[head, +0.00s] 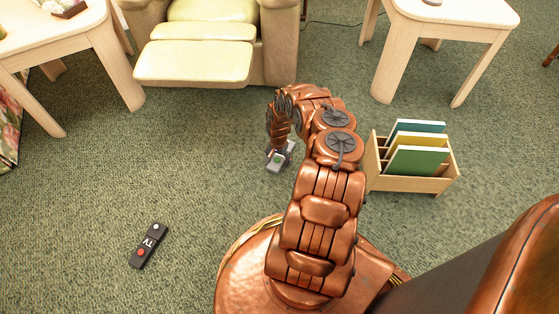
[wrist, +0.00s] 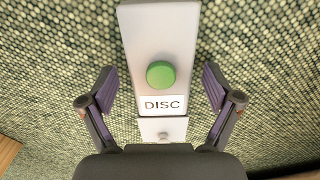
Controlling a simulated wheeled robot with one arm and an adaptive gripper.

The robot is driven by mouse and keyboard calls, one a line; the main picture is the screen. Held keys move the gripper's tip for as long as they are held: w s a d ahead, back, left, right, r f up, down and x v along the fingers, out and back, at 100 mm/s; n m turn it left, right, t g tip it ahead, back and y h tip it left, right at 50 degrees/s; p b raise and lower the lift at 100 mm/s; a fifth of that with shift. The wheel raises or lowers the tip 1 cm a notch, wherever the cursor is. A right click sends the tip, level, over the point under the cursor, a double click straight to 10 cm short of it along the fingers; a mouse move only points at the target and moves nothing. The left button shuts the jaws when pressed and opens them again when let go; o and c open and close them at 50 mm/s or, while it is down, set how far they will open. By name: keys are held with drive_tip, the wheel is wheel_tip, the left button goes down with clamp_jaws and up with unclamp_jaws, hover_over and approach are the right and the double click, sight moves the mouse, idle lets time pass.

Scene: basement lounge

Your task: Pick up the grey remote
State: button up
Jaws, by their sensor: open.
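The grey remote (wrist: 158,35) lies on the green carpet, with a green round button, a DISC label and a small grey button near its lower end in the wrist view. It shows small in the head view (head: 279,158), partly hidden by my arm. My gripper (wrist: 160,88) is open above it, with one finger on each side of the remote and carpet visible between each finger and its edges. The fingers look apart from the remote; the exact height is hard to tell.
A black TV remote (head: 148,246) with a red button lies on the carpet at left. A wooden rack (head: 410,183) with several books stands right of my arm. A cream recliner (head: 195,62) and two pale tables (head: 105,50) (head: 395,55) stand behind.

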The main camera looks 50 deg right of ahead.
drive_tip(key=shift+c, duration=0.2)
drive_tip(key=c, duration=1.4)
